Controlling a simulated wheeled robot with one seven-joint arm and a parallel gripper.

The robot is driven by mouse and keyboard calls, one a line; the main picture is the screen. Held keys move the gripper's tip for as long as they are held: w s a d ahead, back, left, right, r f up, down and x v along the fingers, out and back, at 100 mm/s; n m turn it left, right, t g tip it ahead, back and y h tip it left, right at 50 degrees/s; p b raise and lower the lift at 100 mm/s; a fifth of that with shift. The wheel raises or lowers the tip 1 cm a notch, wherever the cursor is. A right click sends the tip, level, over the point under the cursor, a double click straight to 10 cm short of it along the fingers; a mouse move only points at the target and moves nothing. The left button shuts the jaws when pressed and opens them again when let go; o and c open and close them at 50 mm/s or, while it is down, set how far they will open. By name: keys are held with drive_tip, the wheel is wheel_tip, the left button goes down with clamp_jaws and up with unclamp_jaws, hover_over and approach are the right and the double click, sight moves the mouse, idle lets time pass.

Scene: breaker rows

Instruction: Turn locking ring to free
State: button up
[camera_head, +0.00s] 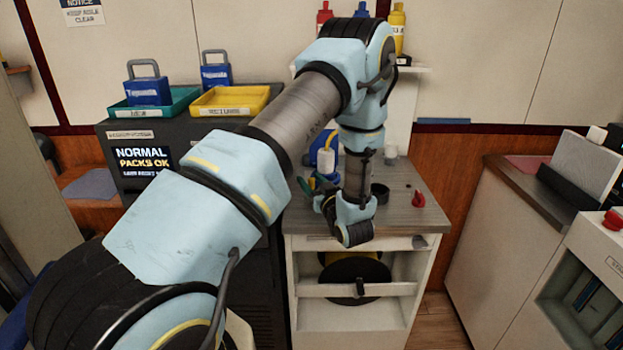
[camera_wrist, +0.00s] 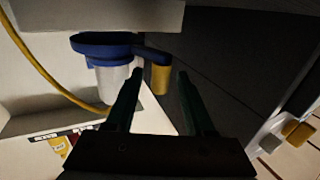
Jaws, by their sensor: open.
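A blue ring (camera_wrist: 103,44) sits around the top of a pale, clear-looking cylinder in the wrist view. A blue arm runs right from the ring to a yellow knob (camera_wrist: 160,78). I take this to be the locking ring. My gripper (camera_wrist: 160,73) is open, its two dark green fingers pointing towards the ring's arm. The yellow knob shows between the fingertips; I cannot tell whether they touch it. In the head view my gripper (camera_head: 306,189) is beside a blue and white fitting (camera_head: 325,163) on the counter, partly hidden by my arm.
A yellow hose (camera_wrist: 42,62) curves left of the ring. A grey counter (camera_head: 405,217) holds a small red part (camera_head: 418,198) and a dark cup (camera_head: 380,193). A dark cabinet (camera_head: 125,195) with teal and yellow trays stands left. Another counter (camera_head: 515,185) is right, across a floor gap.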

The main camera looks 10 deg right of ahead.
drive_tip(key=shift+c, duration=0.3)
clamp_jaws()
idle(1.1)
